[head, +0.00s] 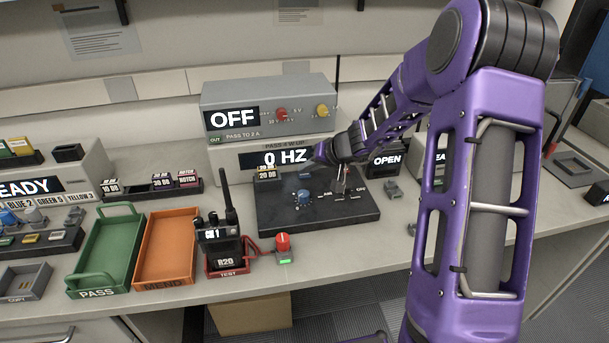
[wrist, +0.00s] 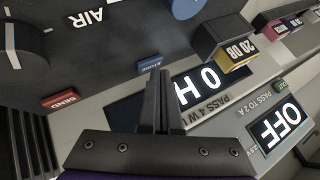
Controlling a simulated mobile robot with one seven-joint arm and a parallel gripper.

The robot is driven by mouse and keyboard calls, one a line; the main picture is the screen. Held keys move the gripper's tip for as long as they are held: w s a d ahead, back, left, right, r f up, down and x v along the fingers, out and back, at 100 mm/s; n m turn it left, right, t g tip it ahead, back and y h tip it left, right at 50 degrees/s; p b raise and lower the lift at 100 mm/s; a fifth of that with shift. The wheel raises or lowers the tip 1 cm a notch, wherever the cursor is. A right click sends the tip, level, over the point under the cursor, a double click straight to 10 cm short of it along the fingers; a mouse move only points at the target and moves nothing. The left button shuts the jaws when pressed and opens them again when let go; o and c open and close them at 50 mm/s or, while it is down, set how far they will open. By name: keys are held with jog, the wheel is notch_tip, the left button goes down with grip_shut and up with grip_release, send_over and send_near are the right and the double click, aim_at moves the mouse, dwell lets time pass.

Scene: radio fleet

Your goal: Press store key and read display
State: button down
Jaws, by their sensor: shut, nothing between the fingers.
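The blue store key (wrist: 150,63) sits on the black panel (head: 280,218), its lettering upside down in the wrist view. My gripper (wrist: 160,73) is shut and empty, with its fingertips at the key's edge and partly covering it. I cannot tell whether they touch or press it. The display (head: 285,158) behind the panel reads 0 HZ. The wrist view shows part of this display (wrist: 200,86).
A red SEND key (wrist: 63,99) and a large knob (wrist: 22,45) share the panel. A 20 DB block (head: 267,174) stands by the display. The supply above (head: 232,118) reads OFF. Radio R20 (head: 220,247) stands in the red test cradle, left of a red button (head: 283,242).

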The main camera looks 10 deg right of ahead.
jog(key=shift+f, duration=0.3)
jog(key=shift+r, duration=0.15)
dwell(0.4)
jog(key=shift+r, duration=0.65)
notch_tip(320, 180, up, 5)
jog(key=p, duration=0.2)
jog(key=shift+p, duration=0.4)
dwell(0.4)
